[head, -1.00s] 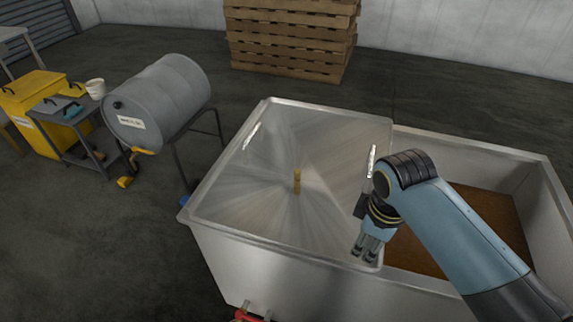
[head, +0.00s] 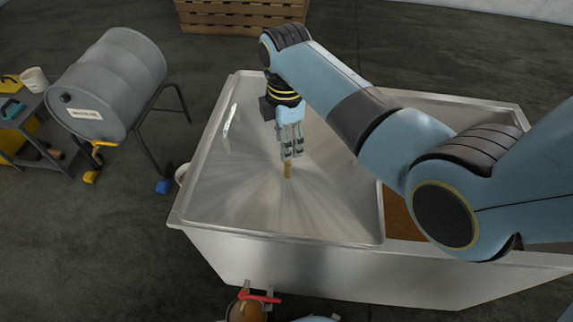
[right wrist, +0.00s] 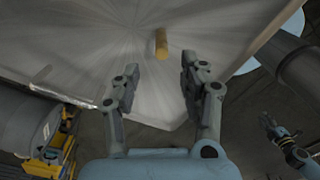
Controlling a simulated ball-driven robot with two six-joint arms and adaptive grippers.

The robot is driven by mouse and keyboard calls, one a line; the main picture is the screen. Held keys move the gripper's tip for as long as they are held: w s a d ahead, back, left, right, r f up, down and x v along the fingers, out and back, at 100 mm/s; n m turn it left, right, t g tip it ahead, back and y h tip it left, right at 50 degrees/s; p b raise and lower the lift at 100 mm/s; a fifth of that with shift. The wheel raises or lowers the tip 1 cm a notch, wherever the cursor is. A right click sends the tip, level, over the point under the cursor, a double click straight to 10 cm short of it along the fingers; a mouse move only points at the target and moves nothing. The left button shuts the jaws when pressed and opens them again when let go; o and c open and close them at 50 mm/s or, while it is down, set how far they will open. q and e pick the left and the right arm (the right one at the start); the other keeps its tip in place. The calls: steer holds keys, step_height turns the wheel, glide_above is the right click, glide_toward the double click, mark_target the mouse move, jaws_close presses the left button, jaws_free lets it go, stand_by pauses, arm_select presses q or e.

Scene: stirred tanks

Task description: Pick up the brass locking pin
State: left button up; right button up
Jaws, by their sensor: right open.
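The brass locking pin (head: 288,170) stands upright on the brushed-metal lid (head: 335,215) of the tank. My right gripper (head: 291,157) points down just above and behind the pin in the head view. In the right wrist view the pin (right wrist: 161,44) lies beyond the fingertips, roughly in line with the gap between them. The right gripper (right wrist: 160,66) is open, with nothing between its fingers. What looks like my left gripper (right wrist: 268,122) is small and dark at the right of the wrist view; its jaws are unclear.
The open part of the tank (head: 440,101) is to the right, partly behind my right arm. A grey drum (head: 110,80) rests on a stand at the left. A red handle (head: 262,298) sits by the tank's front. Pallets (head: 240,15) are at the back. The lid around the pin is clear.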

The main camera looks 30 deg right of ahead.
mark_target(288, 167)
steer(key=f, duration=0.4)
steer(key=shift+s+d, duration=0.15)
steer(key=shift+d, duration=0.1)
steer(key=shift+f+b, duration=0.3)
steer(key=shift+f, duration=0.1)
steer(key=shift+c, duration=1.2)
arm_select(q)
steer(key=shift+w+f, duration=0.25)
steer(key=shift+w, duration=0.5)
arm_select(e)
jaws_close()
